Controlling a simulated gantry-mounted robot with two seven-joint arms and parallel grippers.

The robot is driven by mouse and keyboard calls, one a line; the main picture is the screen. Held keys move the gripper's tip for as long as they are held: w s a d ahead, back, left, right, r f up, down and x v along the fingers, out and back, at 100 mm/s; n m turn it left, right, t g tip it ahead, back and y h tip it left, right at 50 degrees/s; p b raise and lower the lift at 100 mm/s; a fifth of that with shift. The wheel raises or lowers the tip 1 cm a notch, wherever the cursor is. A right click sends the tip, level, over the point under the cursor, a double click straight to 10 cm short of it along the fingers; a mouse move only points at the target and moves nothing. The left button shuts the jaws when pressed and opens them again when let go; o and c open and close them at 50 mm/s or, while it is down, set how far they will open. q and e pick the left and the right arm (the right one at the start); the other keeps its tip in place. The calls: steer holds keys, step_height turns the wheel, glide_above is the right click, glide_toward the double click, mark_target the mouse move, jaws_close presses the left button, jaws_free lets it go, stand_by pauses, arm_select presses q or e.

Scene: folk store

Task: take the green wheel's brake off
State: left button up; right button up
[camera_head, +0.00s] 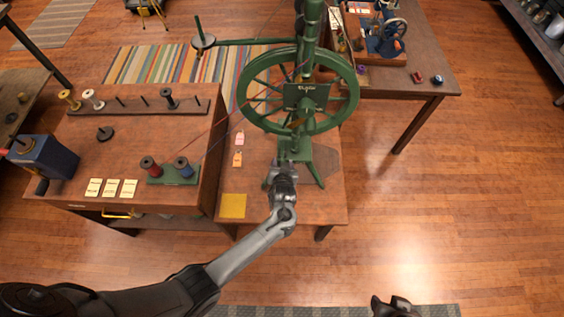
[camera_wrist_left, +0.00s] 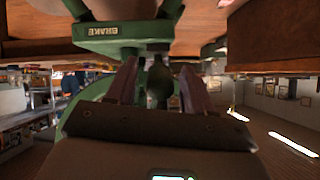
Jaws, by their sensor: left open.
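The green spinning wheel (camera_head: 241,94) stands on the small middle table, its spoked rim upright. In the left wrist view, which is upside down, a green block (camera_wrist_left: 150,31) carries a label reading BRAKE. My left gripper (camera_head: 281,168) is at the front foot of the wheel, in front of its green base. In the left wrist view my left gripper's fingers (camera_wrist_left: 160,82) are apart, with a dark green post or knob between them; I cannot tell whether they touch it. A dark part at the bottom edge of the head view looks like my right gripper (camera_head: 394,307); its jaws are unclear.
The left table (camera_head: 130,130) holds spools, pegs, cards and a blue box (camera_head: 43,163). Two small tags and a yellow square (camera_head: 233,206) lie left of my left gripper. Another table (camera_head: 420,75) at the back right holds a blue machine. The floor at right is clear.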

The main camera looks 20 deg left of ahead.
arm_select(q)
steer(key=p+v, duration=0.2)
steer(key=v, duration=0.7)
steer(key=shift+s, duration=0.25)
